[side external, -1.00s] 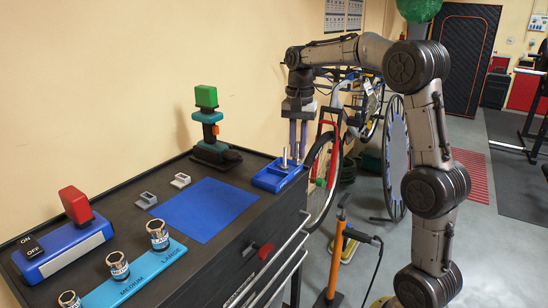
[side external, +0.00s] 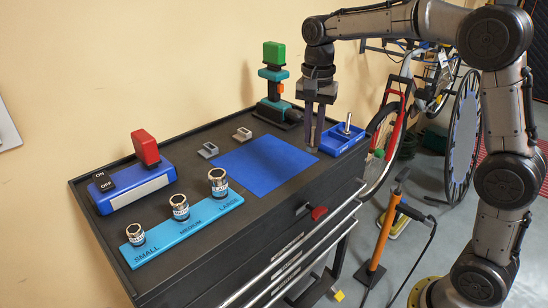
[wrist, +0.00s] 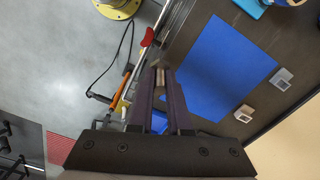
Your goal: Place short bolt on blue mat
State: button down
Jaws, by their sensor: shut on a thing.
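The blue mat (side external: 265,166) lies flat on the black cabinet top and is bare. It also shows in the wrist view (wrist: 222,72). My gripper (side external: 314,146) points down near the mat's right corner, beside the blue bolt holder (side external: 345,140). In the wrist view my gripper's fingers (wrist: 158,76) are shut on a small metal bolt (wrist: 159,78), mostly hidden between them. The bolt appears over the cabinet edge beside the mat in that view. Another silver bolt (side external: 347,123) stands upright in the holder.
Two small grey holders (side external: 241,134) sit behind the mat. A light-blue rack (side external: 183,229) with several sockets and a blue switch box (side external: 133,188) are to the left. A green-topped stand (side external: 276,85) is at the back. A red piece (side external: 318,213) is on the cabinet front.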

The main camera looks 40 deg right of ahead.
jog(key=w+f, duration=0.2)
jog(key=w, duration=0.1)
jog(key=w+f, duration=0.2)
jog(key=w, duration=0.1)
jog(key=w+d+f, duration=0.1)
jog(key=w+f, duration=0.2)
jog(key=w, duration=0.1)
jog(key=shift+f, duration=0.1)
jog(key=shift+w+f, duration=0.55)
jog(key=shift+f, duration=0.1)
jog(key=shift+w+f, duration=0.15)
jog(key=shift+f, duration=1.45)
jog(key=shift+f, duration=0.1)
jog(key=c, duration=0.9)
grip_release()
jog(key=shift+f, duration=0.1)
jog(key=shift+o, duration=0.2)
